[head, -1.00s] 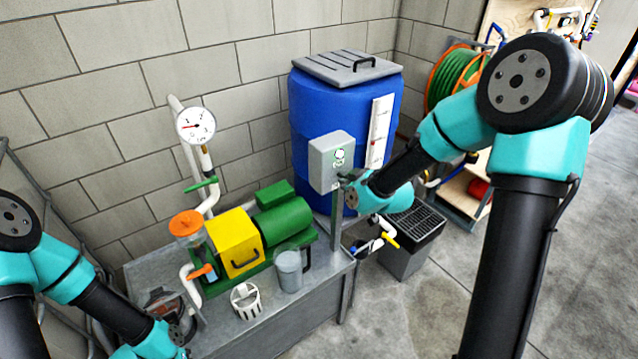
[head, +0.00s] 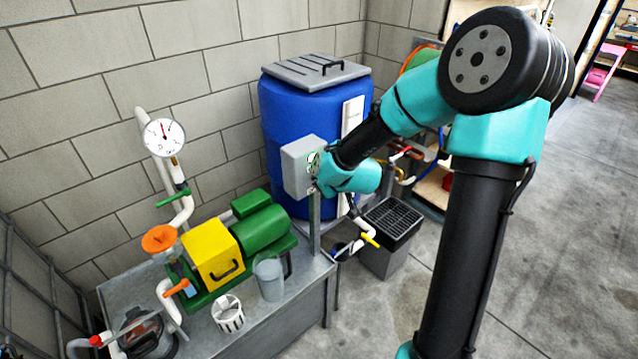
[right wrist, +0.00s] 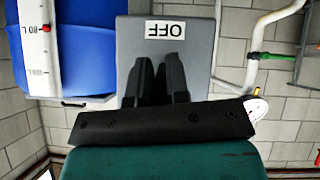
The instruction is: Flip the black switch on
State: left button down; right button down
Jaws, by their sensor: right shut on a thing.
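The grey switch box (head: 297,168) stands on a post beside the blue barrel, with a green-and-white label on its front. My right gripper (head: 318,181) is at the front of the box. In the right wrist view my right gripper (right wrist: 161,72) has its two dark fingers close together against the box (right wrist: 200,80), below an upside-down OFF label (right wrist: 165,29). The fingers are shut on the switch, which they hide, so its position cannot be read. My left gripper is not in view.
The blue barrel (head: 283,110) is behind the box. A bench (head: 303,291) holds a green motor (head: 264,229), a yellow pump housing (head: 210,253), a grey jug (head: 269,280) and a white basket (head: 228,314). A round gauge (head: 163,138) stands behind them. Open floor lies at the right.

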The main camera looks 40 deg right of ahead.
jog(key=c, duration=1.1)
grip_release()
